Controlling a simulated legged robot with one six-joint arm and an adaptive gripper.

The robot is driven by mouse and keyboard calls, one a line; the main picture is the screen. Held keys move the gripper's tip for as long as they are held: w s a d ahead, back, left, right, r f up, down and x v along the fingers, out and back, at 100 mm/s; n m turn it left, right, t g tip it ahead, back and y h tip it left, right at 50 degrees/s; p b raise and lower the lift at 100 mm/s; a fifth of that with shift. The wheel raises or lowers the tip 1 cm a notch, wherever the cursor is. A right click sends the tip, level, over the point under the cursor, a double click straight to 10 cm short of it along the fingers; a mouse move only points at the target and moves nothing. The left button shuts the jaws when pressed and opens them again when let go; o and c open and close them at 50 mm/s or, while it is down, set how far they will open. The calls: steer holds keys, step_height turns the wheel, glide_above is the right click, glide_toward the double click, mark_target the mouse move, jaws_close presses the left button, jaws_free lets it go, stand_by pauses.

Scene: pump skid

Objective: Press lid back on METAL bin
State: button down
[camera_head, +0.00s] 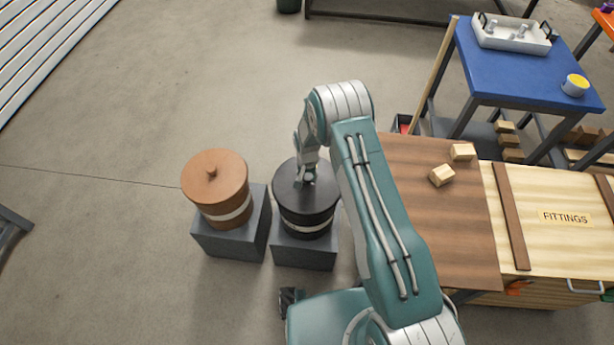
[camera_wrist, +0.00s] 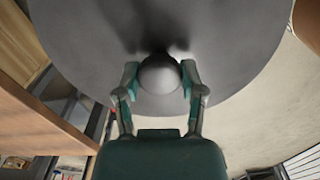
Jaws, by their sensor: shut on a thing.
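A dark grey-black bin (camera_head: 307,222) with a pale band stands on a grey block, its label not readable. Its round dark lid (camera_head: 289,194) lies over the bin's top; I cannot tell whether it is fully seated. My gripper (camera_head: 305,181) points down at the middle of this lid. In the wrist view my gripper (camera_wrist: 160,80) is shut on the lid's round knob (camera_wrist: 160,73), one finger on each side. The lid (camera_wrist: 90,40) fills the upper part of that view. A brown bin (camera_head: 226,212) with a knobbed brown lid (camera_head: 214,174) stands to the left.
The grey blocks (camera_head: 228,243) under the bins stand side by side. To the right are a brown tabletop (camera_head: 440,230) with two wooden blocks and a crate marked FITTINGS (camera_head: 540,255). A blue table (camera_head: 515,65) stands farther back.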

stand_by(0.4)
steer(key=shift+c, duration=0.6)
jaws_free()
steer(key=shift+o, duration=0.6)
steer(key=shift+r, duration=0.1)
steer(key=shift+r, duration=3.4)
